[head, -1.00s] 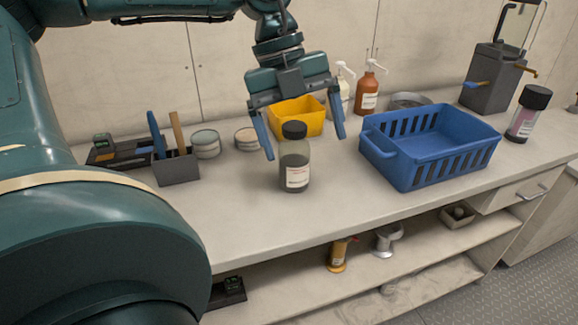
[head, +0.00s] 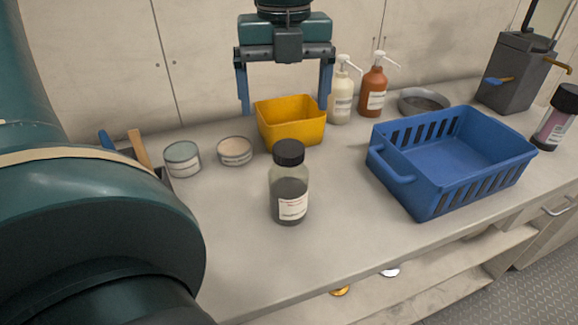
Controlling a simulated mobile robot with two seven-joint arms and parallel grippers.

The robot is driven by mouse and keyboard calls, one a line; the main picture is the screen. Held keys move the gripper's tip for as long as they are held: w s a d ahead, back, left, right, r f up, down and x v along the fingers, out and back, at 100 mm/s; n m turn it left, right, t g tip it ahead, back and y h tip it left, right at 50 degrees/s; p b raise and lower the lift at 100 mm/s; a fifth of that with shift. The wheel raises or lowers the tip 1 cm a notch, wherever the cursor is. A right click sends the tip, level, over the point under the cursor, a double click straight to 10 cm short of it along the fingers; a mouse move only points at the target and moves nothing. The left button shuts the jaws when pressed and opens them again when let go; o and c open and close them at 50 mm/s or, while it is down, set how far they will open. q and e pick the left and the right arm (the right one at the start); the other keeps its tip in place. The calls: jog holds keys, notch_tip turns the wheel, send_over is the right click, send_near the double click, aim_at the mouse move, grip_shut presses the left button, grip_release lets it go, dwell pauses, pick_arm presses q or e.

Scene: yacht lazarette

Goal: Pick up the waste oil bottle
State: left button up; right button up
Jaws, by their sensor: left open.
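The waste oil bottle (head: 289,190) stands upright on the counter near its front edge. It is a clear bottle with a black cap, dark contents and a white label with red print. My left gripper (head: 285,104) is open and empty, its two blue fingers pointing down. It is behind and above the bottle in the picture, with its fingers on either side of the yellow bin, apart from the bottle. My right gripper is not in view.
The yellow bin (head: 291,122) stands behind the bottle, and a blue basket (head: 450,170) to its right. Two tins (head: 183,160) are at left. Pump bottles (head: 372,92), a metal dish (head: 423,101) and a pink-filled bottle (head: 556,118) are further right. Bare counter surrounds the bottle's front.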

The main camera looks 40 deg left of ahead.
aim_at(288, 149)
pick_arm(q)
notch_tip(288, 149, down, 6)
jog(key=shift+s+d+f, duration=0.1)
jog(key=shift+d+f, duration=0.2)
jog(key=shift+f, duration=3)
jog(key=c, duration=1.3)
